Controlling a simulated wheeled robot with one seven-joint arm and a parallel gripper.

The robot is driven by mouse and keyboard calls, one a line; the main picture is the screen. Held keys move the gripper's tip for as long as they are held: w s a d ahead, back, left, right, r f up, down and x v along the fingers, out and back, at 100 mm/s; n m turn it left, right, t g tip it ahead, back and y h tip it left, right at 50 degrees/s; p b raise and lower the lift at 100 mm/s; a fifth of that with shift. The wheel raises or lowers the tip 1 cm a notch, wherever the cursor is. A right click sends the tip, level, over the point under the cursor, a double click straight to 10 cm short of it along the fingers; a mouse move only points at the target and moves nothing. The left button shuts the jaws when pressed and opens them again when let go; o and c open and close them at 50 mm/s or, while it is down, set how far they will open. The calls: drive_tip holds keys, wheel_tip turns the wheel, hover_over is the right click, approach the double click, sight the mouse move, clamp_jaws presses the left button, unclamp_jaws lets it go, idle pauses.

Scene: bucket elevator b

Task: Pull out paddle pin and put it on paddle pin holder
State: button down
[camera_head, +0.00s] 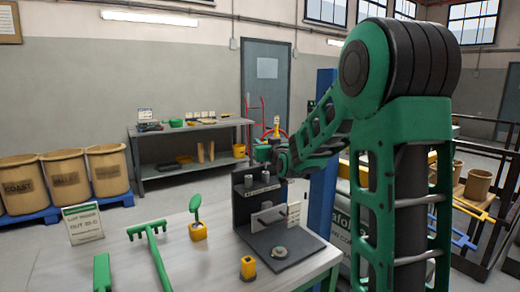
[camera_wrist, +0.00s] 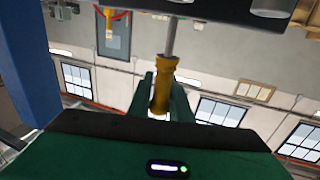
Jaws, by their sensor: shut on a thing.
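In the wrist view, my gripper (camera_wrist: 165,92) is shut on the yellow handle of the paddle pin (camera_wrist: 161,85). Its grey metal rod (camera_wrist: 171,38) runs up the picture to the edge of a dark body (camera_wrist: 215,12); I cannot tell whether its end is inside that body. In the head view, my gripper (camera_head: 284,162) is at the top right of the dark test stand (camera_head: 262,205), and the pin is too small or hidden to make out. The paddle pin holder cannot be surely told apart from the other table items.
Two grey cylinders stand on the stand, one being this cylinder (camera_head: 262,167). A blue post (camera_head: 322,150) stands behind.

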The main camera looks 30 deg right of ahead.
drive_tip(key=shift+r, duration=1)
drive_tip(key=shift+r, duration=0.1)
drive_tip(key=shift+r, duration=1.9)
